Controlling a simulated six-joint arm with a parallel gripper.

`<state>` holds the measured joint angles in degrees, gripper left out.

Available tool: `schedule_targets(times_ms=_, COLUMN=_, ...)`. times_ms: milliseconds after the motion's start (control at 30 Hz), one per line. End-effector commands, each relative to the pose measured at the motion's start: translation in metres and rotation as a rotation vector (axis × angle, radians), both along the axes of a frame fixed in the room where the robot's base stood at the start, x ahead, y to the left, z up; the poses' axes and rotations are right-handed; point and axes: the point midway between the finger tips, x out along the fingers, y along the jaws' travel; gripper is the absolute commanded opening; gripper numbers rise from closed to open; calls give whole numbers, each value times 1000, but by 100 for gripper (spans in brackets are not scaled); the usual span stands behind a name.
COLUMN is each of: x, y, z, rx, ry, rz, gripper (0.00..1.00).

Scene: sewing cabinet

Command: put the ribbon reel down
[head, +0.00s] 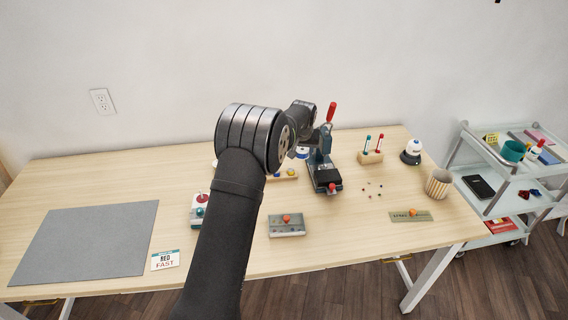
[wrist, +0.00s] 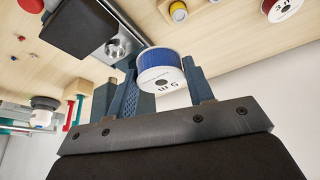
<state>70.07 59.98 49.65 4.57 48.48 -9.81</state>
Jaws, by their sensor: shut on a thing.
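The ribbon reel (wrist: 160,72) is a short white spool wound with blue ribbon, its pale face marked "5 m". My gripper (wrist: 160,90) is shut on it, one finger on each side, in the wrist view. In the head view the reel (head: 302,152) shows as a small blue and white patch beside the press, partly hidden by my arm. I cannot tell whether its underside touches anything.
A press with a red handle (head: 331,112) stands close to the reel. A screwdriver rack (head: 370,157), loose beads and a striped cup (head: 438,184) are to the right. A red reel (wrist: 285,8) lies on the table. The grey mat (head: 85,240) is bare.

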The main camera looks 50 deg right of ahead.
Motion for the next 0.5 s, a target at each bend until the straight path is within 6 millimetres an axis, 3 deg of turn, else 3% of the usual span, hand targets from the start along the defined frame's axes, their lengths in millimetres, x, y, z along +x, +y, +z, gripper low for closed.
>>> schedule_targets(times_ms=33, x=17, y=-7, z=-3, rx=-1, ry=1, rz=1, gripper=26)
schedule_targets(times_ms=233, x=67, y=-25, z=-5, rx=-4, ry=5, rz=-17, gripper=26)
schedule_targets(times_ms=500, x=104, y=-33, z=-6, rx=-10, ry=7, rz=-39, gripper=26)
